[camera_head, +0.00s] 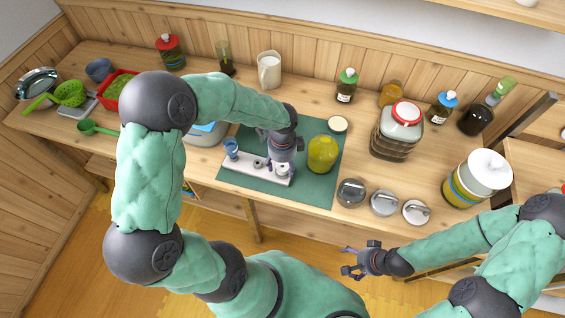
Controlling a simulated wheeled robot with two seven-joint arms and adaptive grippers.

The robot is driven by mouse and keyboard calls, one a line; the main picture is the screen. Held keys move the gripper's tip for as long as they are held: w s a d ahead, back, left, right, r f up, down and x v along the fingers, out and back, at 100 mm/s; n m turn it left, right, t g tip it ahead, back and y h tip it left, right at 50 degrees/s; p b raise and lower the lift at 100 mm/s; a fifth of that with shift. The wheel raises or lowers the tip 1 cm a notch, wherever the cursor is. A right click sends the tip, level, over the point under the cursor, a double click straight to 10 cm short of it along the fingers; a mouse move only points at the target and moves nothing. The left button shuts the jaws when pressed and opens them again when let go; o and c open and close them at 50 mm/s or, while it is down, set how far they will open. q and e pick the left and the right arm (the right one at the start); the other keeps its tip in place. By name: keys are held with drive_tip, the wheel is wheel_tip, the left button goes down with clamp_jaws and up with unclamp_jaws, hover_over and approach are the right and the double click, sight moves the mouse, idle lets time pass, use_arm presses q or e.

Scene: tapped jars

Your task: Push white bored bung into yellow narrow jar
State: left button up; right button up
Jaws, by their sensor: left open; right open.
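The yellow narrow jar (322,154) stands upright on the green mat, right of my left gripper. A long white holder (240,173) lies on the mat, with a small white piece (283,172) at its right end that looks like the white bored bung; its bore is too small to make out. My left gripper (281,165) is open, pointing down just above this piece and partly covering it. I cannot tell whether the fingers touch it. My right gripper (349,261) is open and empty, in front of the table edge.
The holder also carries a blue piece (231,147) and a small grey piece (258,165). A round pale lid (337,124) lies behind the yellow jar. Metal-clasped lids (351,192) sit to its right, near the front edge. A large red-lidded jar (396,134) stands further right.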

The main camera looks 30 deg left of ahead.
use_arm(q)
drive_tip(key=c, duration=1.1)
drive_tip(key=o, duration=1.1)
